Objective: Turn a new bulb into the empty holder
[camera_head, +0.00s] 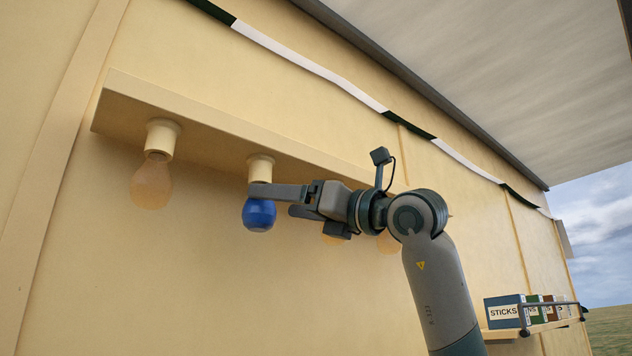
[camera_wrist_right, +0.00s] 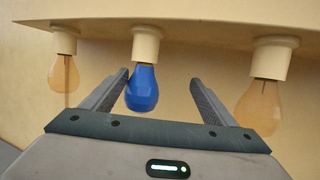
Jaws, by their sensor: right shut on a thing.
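The blue bulb (camera_head: 259,214) hangs upright, glass end down, directly under a cream holder (camera_head: 260,168) on the sloping wall ledge. My right gripper (camera_head: 268,190) is shut on this bulb, reaching in from the right; a finger hides its upper part in the head view. In the right wrist view the blue bulb (camera_wrist_right: 142,90) shows between the two fingers (camera_wrist_right: 160,82), closer to the left one. Its top meets the holder (camera_wrist_right: 146,44) there, with no clear gap; how deep it sits cannot be told. My left gripper is not in view.
An orange bulb (camera_head: 151,182) hangs in a holder to the left, another (camera_wrist_right: 260,107) to the right. More orange bulbs (camera_head: 388,243) show partly behind my right arm. The ledge (camera_head: 215,135) runs above. A shelf (camera_head: 535,327) with several labelled boxes (camera_head: 504,311) is at lower right.

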